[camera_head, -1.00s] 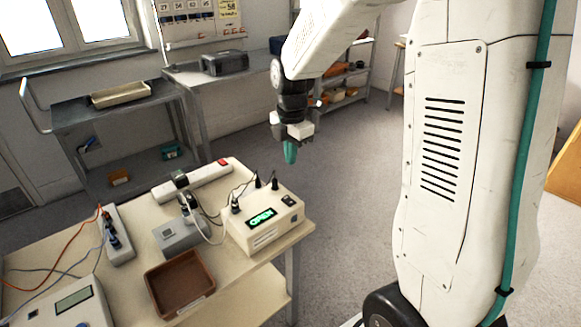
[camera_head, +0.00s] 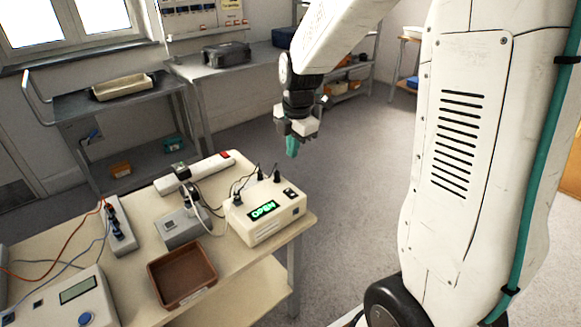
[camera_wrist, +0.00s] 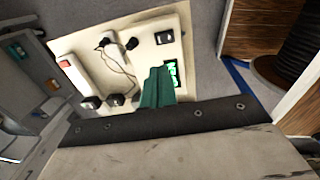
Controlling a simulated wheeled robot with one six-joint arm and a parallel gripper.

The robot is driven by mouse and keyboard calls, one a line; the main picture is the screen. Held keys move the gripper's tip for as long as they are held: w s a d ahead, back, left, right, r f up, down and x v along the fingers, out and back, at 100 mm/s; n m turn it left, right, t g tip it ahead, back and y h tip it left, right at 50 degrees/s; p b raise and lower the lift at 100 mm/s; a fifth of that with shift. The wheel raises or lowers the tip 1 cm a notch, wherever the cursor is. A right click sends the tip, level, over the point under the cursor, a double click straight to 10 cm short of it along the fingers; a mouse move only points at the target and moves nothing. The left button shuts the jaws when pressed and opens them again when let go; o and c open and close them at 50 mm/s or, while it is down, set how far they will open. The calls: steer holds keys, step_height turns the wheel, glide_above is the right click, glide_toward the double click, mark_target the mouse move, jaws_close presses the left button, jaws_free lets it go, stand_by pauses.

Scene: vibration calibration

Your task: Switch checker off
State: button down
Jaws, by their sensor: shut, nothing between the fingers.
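The checker (camera_head: 265,218) is a cream box at the right end of the table. Its green display (camera_head: 263,210) reads "OPEN" in the head view. A small black rocker switch (camera_head: 290,192) sits on its top, at the right; in the wrist view a black switch (camera_wrist: 164,37) shows on the cream casing. Black plugs and cables stand on its back part. My gripper (camera_head: 292,146) hangs beyond and above the checker, to its upper right, apart from it. Its teal fingers (camera_wrist: 157,88) are together and empty, and partly cover the display in the wrist view.
A brown tray (camera_head: 155,270), a grey socket box (camera_head: 178,232), power strips (camera_head: 121,232) and a meter (camera_head: 75,308) share the table (camera_head: 140,262). A trolley (camera_head: 62,108) and a back bench stand behind. The floor right of the table is clear.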

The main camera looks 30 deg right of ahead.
mark_target(288, 190)
steer(key=f, duration=0.4)
steer(key=w+f, duration=0.1)
steer(key=f, duration=0.8)
steer(key=shift+w+a+f, duration=0.1)
steer(key=shift+w+a, duration=0.05)
steer(key=shift+w, duration=0.15)
